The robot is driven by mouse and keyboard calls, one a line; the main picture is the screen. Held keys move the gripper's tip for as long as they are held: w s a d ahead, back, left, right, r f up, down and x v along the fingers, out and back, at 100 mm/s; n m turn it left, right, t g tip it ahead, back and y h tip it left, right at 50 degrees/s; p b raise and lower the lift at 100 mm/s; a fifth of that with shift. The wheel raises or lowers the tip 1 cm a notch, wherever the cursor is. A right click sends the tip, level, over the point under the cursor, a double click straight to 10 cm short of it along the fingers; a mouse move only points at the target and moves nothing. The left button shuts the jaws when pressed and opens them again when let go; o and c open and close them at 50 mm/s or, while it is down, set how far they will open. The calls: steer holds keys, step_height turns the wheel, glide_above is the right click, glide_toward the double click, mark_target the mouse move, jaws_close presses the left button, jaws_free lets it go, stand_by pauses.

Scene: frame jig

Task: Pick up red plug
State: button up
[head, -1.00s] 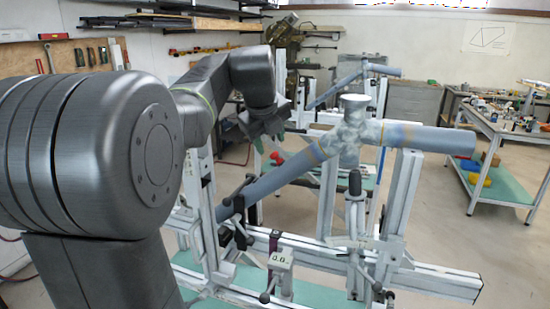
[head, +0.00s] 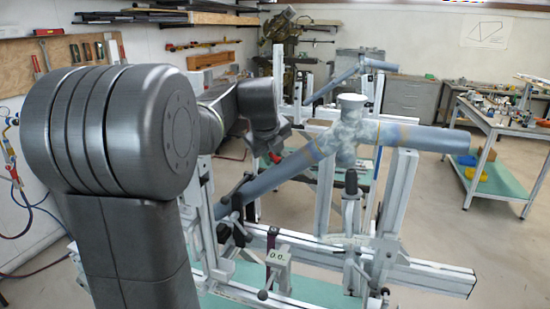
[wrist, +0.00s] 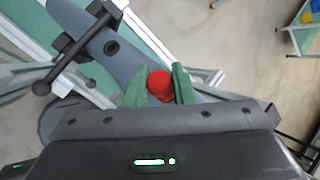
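The red plug (wrist: 158,84) shows in the wrist view as a round red face between the two green fingertips of my gripper (wrist: 159,82). The fingers stand one on each side of it, close to its sides. I cannot tell whether both press on it. In the head view my gripper (head: 271,146) is partly hidden by its own wrist, left of the blue-grey frame tube. A small red patch (head: 274,157) shows just below it there. I cannot tell what the plug rests on.
A blue-grey tube (wrist: 98,40) with a black clamp (wrist: 82,48) lies close beyond the fingers in the wrist view. The white jig (head: 390,250) stands right of my arm. A workbench (head: 500,125) stands at the far right, with clear floor before it.

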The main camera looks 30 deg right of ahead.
jaws_close()
steer(key=shift+r, duration=0.1)
